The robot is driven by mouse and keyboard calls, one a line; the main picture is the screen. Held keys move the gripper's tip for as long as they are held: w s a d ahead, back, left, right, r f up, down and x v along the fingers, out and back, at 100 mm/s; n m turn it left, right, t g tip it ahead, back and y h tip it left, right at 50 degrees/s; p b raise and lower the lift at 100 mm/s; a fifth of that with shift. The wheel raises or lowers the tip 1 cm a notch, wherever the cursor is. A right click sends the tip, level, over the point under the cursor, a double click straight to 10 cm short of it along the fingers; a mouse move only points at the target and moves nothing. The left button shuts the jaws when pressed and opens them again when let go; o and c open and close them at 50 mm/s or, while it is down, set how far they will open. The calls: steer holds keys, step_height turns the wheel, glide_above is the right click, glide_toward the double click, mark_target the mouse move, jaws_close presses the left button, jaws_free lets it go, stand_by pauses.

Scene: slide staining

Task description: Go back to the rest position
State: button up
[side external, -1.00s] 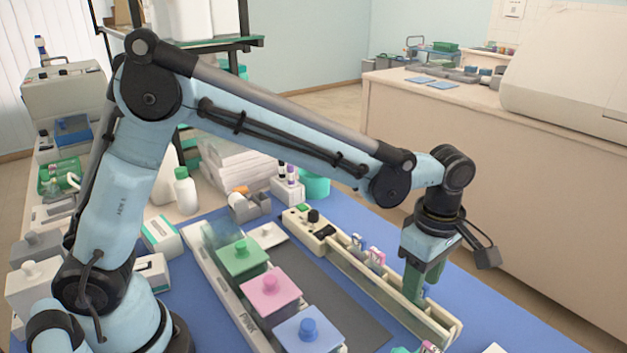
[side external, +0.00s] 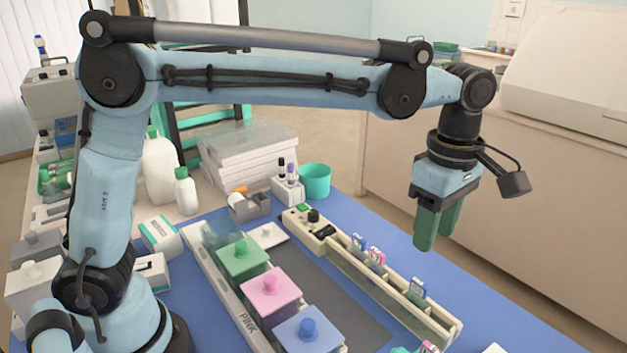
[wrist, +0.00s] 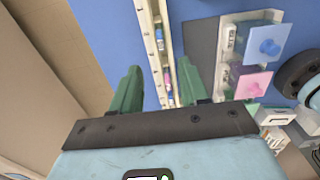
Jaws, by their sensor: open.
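My gripper (side external: 437,226) is raised well above the right edge of the blue mat, its green fingers pointing down. It is open and empty. In the wrist view my gripper (wrist: 160,90) shows its two fingers spread apart, with the long cream rack (wrist: 150,45) visible between and beyond them. In the side view the cream rack (side external: 340,262) lies below and left of the fingers.
A staining tray beside the rack holds containers with green (side external: 240,258), pink (side external: 268,292) and blue (side external: 308,329) lids. White bottles (side external: 185,190), a teal cup (side external: 315,180) and a small tube holder (side external: 288,187) stand behind. The air around the gripper is clear.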

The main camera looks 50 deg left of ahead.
steer(key=s+a+f+m+t, duration=0.2)
steer(key=s+a+m, duration=0.3)
steer(key=a+m, duration=0.4)
steer(key=s+a+f+m+t, duration=0.2)
steer(key=s+a+m+t, duration=0.3)
steer(key=a+m, duration=0.4)
steer(key=shift+s+a+f, duration=0.2)
steer(key=shift+s+a, duration=0.35)
steer(key=shift+s, duration=0.25)
